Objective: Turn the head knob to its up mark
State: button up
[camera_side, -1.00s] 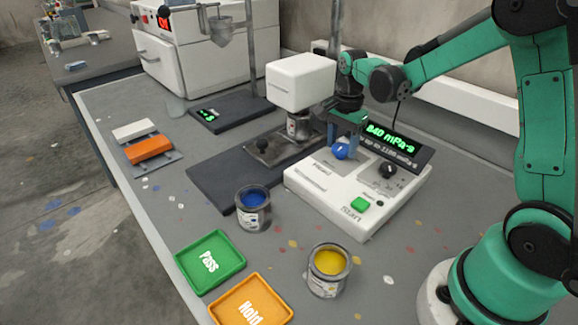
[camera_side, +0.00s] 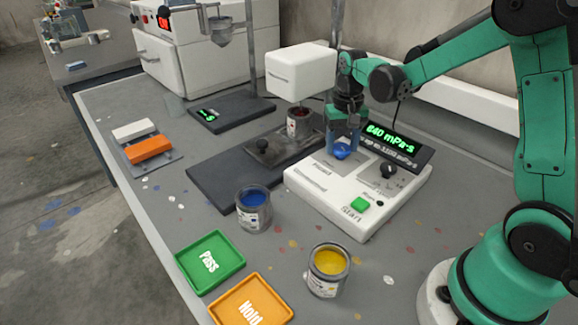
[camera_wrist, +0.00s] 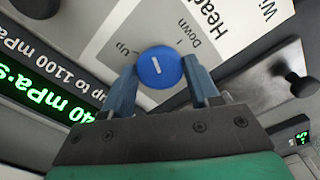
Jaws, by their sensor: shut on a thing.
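The blue head knob (camera_side: 341,152) sits on the white control box (camera_side: 322,190). In the wrist view the knob (camera_wrist: 158,66) shows a short white line, which points up and slightly left in the picture, on the side of the "Up" label (camera_wrist: 125,48). The "Down" label (camera_wrist: 190,30) is to its upper right. My gripper (camera_side: 343,143) is shut on the knob; its two fingers (camera_wrist: 160,82) sit on either side of it. The white mixer head (camera_side: 300,74) stands raised above a can of dark red paint (camera_side: 300,120).
A green-lit display (camera_side: 392,140), a dark knob (camera_side: 388,170) and a green Start button (camera_side: 358,204) are near my gripper. Blue (camera_side: 253,208) and yellow (camera_side: 328,270) paint cans, a green Pass tray (camera_side: 183,266) and an orange Hold tray (camera_side: 218,311) stand in front.

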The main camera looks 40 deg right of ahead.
aim_at(342, 147)
jog(key=n, duration=0.5)
jog(key=shift+n, duration=0.3)
jog(key=n, duration=0.5)
jog(key=shift+n, duration=0.4)
jog(key=o, duration=1.3)
jog(key=shift+c, duration=0.2)
jog(key=shift+r, duration=0.1)
jog(key=shift+r, duration=2.75)
